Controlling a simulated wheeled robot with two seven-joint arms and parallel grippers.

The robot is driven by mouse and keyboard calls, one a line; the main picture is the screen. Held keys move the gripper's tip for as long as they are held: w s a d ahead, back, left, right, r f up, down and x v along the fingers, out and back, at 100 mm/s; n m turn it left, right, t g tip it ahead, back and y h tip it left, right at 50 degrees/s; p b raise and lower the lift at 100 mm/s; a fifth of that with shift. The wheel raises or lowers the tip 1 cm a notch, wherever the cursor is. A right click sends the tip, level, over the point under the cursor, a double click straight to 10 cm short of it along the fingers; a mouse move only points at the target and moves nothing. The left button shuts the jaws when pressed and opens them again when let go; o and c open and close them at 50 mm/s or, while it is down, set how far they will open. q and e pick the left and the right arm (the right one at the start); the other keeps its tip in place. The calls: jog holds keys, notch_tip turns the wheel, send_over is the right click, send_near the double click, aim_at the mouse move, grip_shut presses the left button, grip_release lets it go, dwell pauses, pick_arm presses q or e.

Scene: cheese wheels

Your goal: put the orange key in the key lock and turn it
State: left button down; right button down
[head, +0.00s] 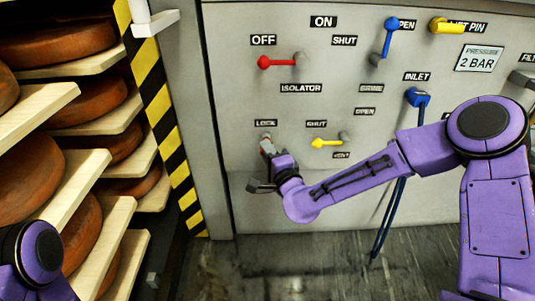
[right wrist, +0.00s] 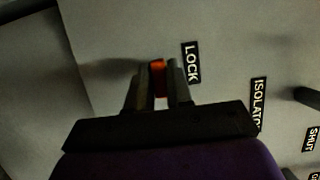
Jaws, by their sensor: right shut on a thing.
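The orange key (right wrist: 158,66) shows between the fingertips of my right gripper (right wrist: 157,84) in the right wrist view. The gripper is shut on it. In the head view my right gripper (head: 268,150) is at the panel, just below the LOCK label (head: 265,123). The key lock itself is hidden behind the fingers and key, so I cannot tell how far the key is in or how it is turned. The LOCK label also shows right beside the fingers in the right wrist view (right wrist: 191,62). My left gripper is out of view; only part of my left arm shows.
Above the lock is a red isolator handle (head: 278,62). A yellow vent handle (head: 328,142) is close to the right of my gripper. Blue handles (head: 389,38) and a blue inlet hose (head: 384,225) are farther right. Shelves of cheese wheels (head: 60,40) stand at the left.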

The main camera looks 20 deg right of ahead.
jog(key=shift+w+d, duration=0.1)
jog(key=shift+w, duration=0.2)
jog(key=c, duration=0.9)
grip_release()
jog(key=shift+c, duration=0.2)
jog(key=s+d+p, duration=0.1)
jog(key=s+p, duration=0.1)
jog(key=s, duration=0.8)
jog(key=shift+s, duration=0.2)
